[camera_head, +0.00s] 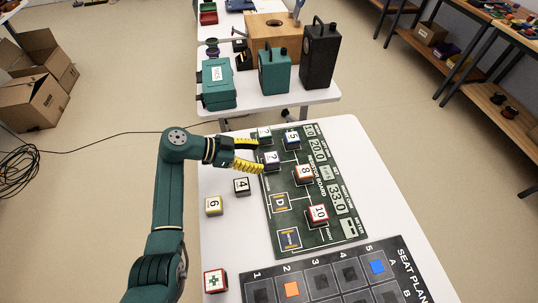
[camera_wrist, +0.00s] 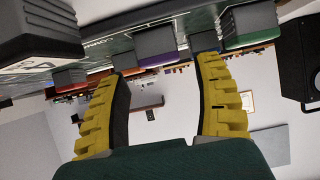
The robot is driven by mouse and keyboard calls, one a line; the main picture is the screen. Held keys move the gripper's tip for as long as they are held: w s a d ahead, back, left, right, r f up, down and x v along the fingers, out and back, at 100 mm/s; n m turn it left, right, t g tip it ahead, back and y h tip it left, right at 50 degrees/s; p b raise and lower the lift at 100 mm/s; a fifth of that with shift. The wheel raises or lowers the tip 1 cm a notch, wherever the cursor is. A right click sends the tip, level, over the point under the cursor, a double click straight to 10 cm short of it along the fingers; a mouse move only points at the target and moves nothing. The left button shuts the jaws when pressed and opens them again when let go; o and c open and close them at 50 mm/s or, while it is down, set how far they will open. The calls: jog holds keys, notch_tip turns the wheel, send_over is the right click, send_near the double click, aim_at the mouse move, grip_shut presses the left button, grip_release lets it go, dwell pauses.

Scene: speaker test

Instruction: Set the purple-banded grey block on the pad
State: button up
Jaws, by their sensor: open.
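The purple-banded grey block (camera_head: 272,160), with a white numbered top, stands on the dark green board. It also shows in the wrist view (camera_wrist: 158,45), its purple band facing the space between my fingertips. My gripper (camera_head: 261,156) is open, its yellow fingers pointing right at the block, one on each side of the line to it. In the wrist view my gripper (camera_wrist: 164,66) has nothing between its fingers. Marked squares lie on the green board (camera_head: 262,190); I cannot tell which surface is the pad.
A green-banded block (camera_head: 264,135) and a blue-banded block (camera_head: 292,141) stand close behind the purple one. Orange (camera_head: 304,174) and red (camera_head: 319,214) blocks stand on the board. Blocks 4 (camera_head: 241,186) and 6 (camera_head: 214,205) are on the white table. The seat plan (camera_head: 335,262) lies in front.

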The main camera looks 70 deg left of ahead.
jog(key=p+v, duration=0.1)
jog(key=v, duration=0.6)
dwell(0.3)
